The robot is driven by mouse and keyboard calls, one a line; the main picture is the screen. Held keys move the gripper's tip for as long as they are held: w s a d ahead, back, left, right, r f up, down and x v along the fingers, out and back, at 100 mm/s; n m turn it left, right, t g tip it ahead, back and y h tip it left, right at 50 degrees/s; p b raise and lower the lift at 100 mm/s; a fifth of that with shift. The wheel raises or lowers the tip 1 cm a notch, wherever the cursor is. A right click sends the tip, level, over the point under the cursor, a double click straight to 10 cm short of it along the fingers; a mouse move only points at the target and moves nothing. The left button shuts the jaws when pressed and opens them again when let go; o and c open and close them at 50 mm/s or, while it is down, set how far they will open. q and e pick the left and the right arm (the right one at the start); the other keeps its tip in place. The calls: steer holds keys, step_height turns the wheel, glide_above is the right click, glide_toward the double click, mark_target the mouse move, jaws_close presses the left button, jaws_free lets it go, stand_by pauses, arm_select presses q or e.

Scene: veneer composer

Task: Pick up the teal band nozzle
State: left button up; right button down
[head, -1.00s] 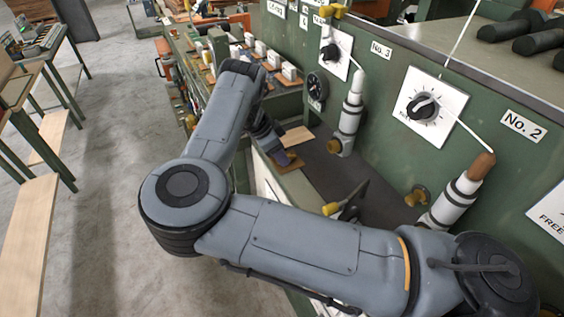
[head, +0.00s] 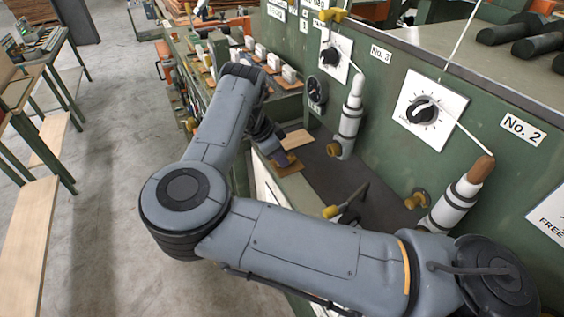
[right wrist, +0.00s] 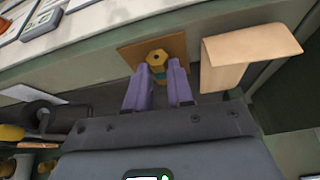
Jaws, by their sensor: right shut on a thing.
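The teal band nozzle (right wrist: 157,60) is a brass hex-topped piece in the right wrist view. A little teal shows below its top, between the fingers. It stands at a brown wooden pad (right wrist: 178,44), which also shows in the head view (head: 291,169). My right gripper (right wrist: 160,82) has its two purple fingers on either side of the nozzle and is shut on it. In the head view the right gripper (head: 284,158) is small and low at the pad, and the nozzle cannot be made out there. My left gripper is not in view.
A pale wooden piece (head: 297,138) lies just beyond the pad. The green machine panel (head: 385,80) rises at the right, with white cylinders (head: 350,120) and brass fittings (head: 416,199) in front. Small parts on wooden pads fill a bench (head: 270,75) behind.

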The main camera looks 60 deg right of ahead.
steer(key=shift+r+p, duration=1.05)
steer(key=shift+r, duration=0.3)
steer(key=shift+r+p, duration=0.75)
steer(key=shift+r, duration=0.3)
